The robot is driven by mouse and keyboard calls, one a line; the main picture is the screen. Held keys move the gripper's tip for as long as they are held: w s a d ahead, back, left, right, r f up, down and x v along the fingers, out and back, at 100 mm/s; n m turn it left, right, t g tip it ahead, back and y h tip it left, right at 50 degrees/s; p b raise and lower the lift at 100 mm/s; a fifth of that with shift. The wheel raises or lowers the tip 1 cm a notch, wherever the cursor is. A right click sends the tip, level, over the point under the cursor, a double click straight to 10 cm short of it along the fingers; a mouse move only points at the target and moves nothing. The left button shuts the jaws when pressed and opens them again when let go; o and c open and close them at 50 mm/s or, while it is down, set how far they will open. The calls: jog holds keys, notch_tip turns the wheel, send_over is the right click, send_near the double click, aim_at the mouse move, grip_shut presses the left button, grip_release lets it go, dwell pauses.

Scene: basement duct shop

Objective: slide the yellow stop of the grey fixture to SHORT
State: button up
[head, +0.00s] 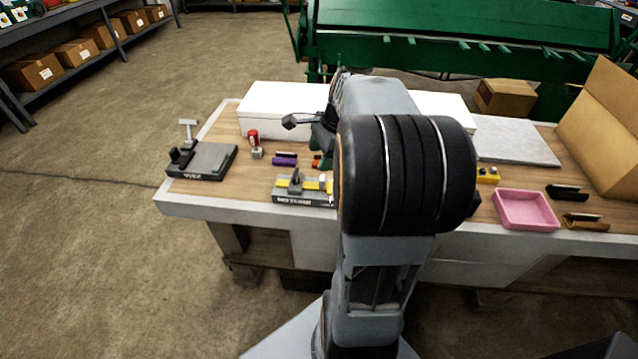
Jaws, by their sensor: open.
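A low grey fixture (290,194) stands near the front edge of the bench, left of my arm. A yellow part (313,184) runs along its top, with a dark grey upright block (295,184) on it. Pale lettering marks its front face but is too small to read. My arm hides the right end of the fixture, so I cannot tell where the yellow stop sits along it.
An open cardboard box (605,115) stands at right. Bare wood shows left of the fixture.

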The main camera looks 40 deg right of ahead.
aim_at(323, 177)
jog(key=d+f+m+y, duration=0.1)
jog(key=d+f+m, duration=0.2)
jog(key=d+m, duration=0.35)
jog(key=shift+n+t, duration=0.3)
jog(key=shift+n, duration=0.05)
jog(key=x, duration=0.8)
jog(key=b+x, duration=0.1)
jog(key=x, duration=0.3)
jog(key=shift+w+f, duration=0.1)
jog(key=shift+w, duration=0.25)
jog(key=shift+c, duration=0.3)
grip_shut()
